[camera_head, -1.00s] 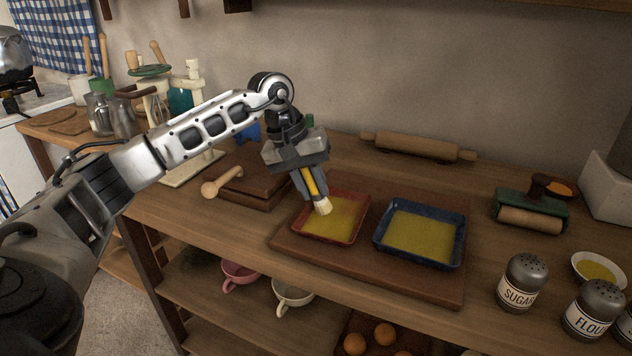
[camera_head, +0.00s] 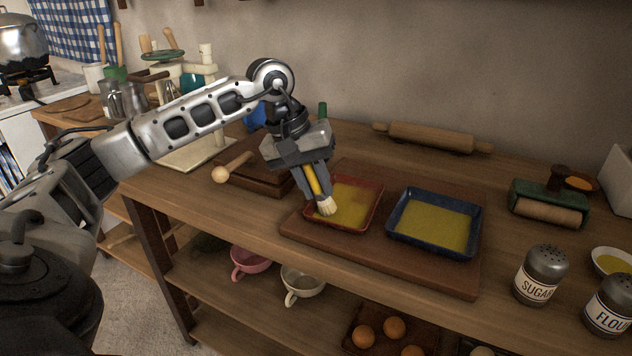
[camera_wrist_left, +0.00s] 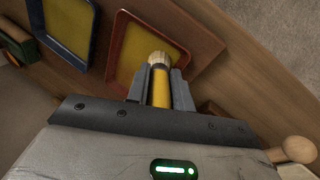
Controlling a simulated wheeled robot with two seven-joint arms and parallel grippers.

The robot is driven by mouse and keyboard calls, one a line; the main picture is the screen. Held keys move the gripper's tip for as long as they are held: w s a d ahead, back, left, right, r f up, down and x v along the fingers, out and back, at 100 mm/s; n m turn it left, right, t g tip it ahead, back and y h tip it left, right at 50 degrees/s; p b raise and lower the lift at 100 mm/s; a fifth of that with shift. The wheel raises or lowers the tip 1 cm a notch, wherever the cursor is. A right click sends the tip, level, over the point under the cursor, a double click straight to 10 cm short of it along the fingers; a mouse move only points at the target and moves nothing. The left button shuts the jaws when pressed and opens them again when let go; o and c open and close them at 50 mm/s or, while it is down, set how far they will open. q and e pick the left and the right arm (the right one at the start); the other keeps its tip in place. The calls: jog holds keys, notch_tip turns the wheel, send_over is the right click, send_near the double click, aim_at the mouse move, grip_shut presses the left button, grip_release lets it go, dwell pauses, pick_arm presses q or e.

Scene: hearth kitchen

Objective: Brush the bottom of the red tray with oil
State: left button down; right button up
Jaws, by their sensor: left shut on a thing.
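The red tray (camera_head: 367,219) lies on a brown board, its bottom covered in yellow oil. My left gripper (camera_head: 316,190) is shut on a brush (camera_head: 326,206) with a yellow handle and pale bristles. The brush points down, with its bristles over the left part of the red tray; I cannot tell for sure whether they touch the bottom. In the left wrist view the brush (camera_wrist_left: 159,62) sits between the two fingers, its tip over the red tray (camera_wrist_left: 113,50). My right gripper is not in view.
A blue tray (camera_head: 398,240) with yellow oil stands right of the red tray on the board (camera_head: 440,279). A rolling pin (camera_head: 430,138) lies behind. Sugar (camera_head: 541,275) and flour shakers and an oil bowl (camera_head: 612,262) stand at the right. A wooden press with a handle (camera_head: 236,165) is at the left.

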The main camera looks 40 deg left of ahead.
pick_arm(q)
jog(key=shift+r+p, duration=2.25)
jog(key=shift+r, duration=0.75)
jog(key=shift+r, duration=0.1)
jog(key=shift+r+p, duration=1.15)
jog(key=shift+r, duration=0.3)
